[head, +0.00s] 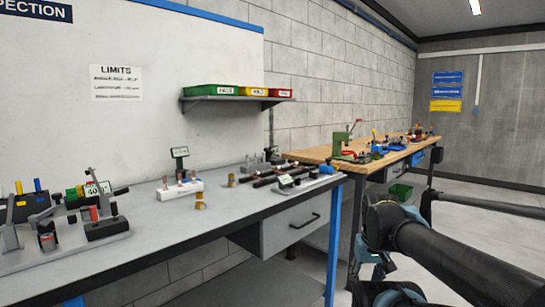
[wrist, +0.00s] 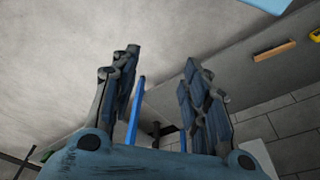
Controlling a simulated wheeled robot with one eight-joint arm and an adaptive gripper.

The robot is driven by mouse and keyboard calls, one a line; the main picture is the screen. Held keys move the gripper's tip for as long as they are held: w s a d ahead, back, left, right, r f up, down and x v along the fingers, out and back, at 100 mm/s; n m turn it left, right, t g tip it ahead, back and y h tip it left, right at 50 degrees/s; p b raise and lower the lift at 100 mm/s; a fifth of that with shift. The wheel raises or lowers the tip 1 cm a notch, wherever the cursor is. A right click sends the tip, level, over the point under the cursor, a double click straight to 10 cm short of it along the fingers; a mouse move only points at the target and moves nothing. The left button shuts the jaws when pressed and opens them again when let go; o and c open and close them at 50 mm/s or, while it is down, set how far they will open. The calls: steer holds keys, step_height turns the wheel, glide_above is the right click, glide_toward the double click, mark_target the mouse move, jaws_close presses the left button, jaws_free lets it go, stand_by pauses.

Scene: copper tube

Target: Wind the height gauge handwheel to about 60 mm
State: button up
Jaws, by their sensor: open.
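A thin dark upright column (head: 271,130) stands at the back of the grey bench, near its right part, and looks like the height gauge. Its handwheel and scale are too small to make out in the head view, so I cannot tell the reading. My gripper (wrist: 162,62) is open and empty in the wrist view, its two fingers apart with nothing between them. In the head view my arm is at the lower right, in front of the bench and well apart from the column. I cannot pick out the gauge in the wrist view.
The grey bench (head: 150,225) carries a fixture at the left, a white block (head: 180,192) with copper pieces, brass pieces and dark bars. A shelf with green, yellow and red bins (head: 240,91) hangs above. A wooden bench (head: 325,152) stands beyond, with a green bin (head: 400,192) beneath.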

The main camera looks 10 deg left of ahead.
steer(key=w+a+r+n+t+y, duration=0.1)
steer(key=w+a+r+y, duration=0.1)
steer(key=w+a+r, duration=0.65)
steer(key=w+a+r+y, duration=0.15)
steer(key=w+r, duration=0.45)
steer(key=w, duration=0.8)
steer(key=w+a+r+n+t+y, duration=0.1)
steer(key=w+a+r+y, duration=0.25)
steer(key=w+r, duration=0.55)
steer(key=w+a+r+t+y, duration=0.1)
steer(key=w+a+r+y, duration=0.15)
steer(key=w, duration=0.95)
steer(key=w+a+r+y, duration=0.1)
steer(key=w+a, duration=0.2)
steer(key=w, duration=0.8)
steer(key=t+y, duration=0.2)
glide_toward(270, 153)
steer(key=x, duration=0.9)
steer(key=shift+w+d, duration=0.1)
